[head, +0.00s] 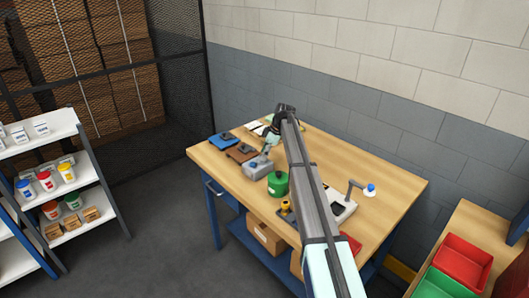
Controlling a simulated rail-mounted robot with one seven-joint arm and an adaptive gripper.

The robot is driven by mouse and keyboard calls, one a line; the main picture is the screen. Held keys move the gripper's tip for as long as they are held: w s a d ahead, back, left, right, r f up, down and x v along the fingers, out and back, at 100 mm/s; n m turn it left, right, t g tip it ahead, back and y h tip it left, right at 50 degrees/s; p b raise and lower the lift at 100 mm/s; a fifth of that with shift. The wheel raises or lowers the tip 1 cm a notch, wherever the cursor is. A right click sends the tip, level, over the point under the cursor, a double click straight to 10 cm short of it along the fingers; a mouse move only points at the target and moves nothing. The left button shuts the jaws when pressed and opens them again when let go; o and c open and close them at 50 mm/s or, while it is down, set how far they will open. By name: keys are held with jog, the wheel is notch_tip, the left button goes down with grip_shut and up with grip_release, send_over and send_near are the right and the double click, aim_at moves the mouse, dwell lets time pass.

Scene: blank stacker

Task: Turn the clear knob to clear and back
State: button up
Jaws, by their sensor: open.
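My arm reaches from the bottom of the head view up over the wooden workbench (385,182). My gripper (267,149) hangs at its far end, small in the picture, with open jaws just above or behind a grey box-shaped device (257,168). I cannot tell whether it touches the device. The clear knob cannot be made out with certainty. A small yellow-topped part (285,205) stands close to the left of my arm. A white device with a dark recess (343,207) lies to the right of my arm, partly hidden by it.
Blue (221,140) and brown (240,152) items lie at the bench's left end. A green container (278,184) stands near the front edge. A blue-tipped stand (369,190) is at right. Red (466,262) and green (447,284) bins lie lower right. Shelves (60,180) stand left.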

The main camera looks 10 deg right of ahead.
jog(key=shift+f, duration=0.1)
grip_shut()
jog(key=shift+s+m+b, duration=0.1)
jog(key=shift+m+b, duration=0.2)
jog(key=shift+b, duration=0.05)
jog(key=m+b, duration=0.1)
jog(key=m+t+b, duration=0.1)
jog(key=shift+s+a+f+m, duration=0.1)
jog(key=shift+f+m, duration=0.1)
jog(key=shift+m, duration=0.1)
jog(key=m+h+b, duration=0.1)
jog(key=m, duration=0.1)
jog(key=m+t+b, duration=0.1)
jog(key=m+b, duration=0.1)
jog(key=m, duration=0.1)
jog(key=shift+s+a+r+t+h, duration=0.1)
jog(key=shift+s+a+t+h, duration=0.05)
jog(key=shift+t+h, duration=0.2)
jog(key=m+h, duration=0.1)
jog(key=m, duration=0.1)
jog(key=m+b, duration=0.1)
jog(key=m, duration=0.1)
jog(key=shift+a+m+t+h, duration=0.1)
jog(key=shift+m+t+h, duration=0.25)
jog(key=shift+m, duration=0.05)
jog(key=m+h+b, duration=0.1)
jog(key=m+h, duration=0.1)
jog(key=m, duration=0.3)
jog(key=shift+a, duration=0.1)
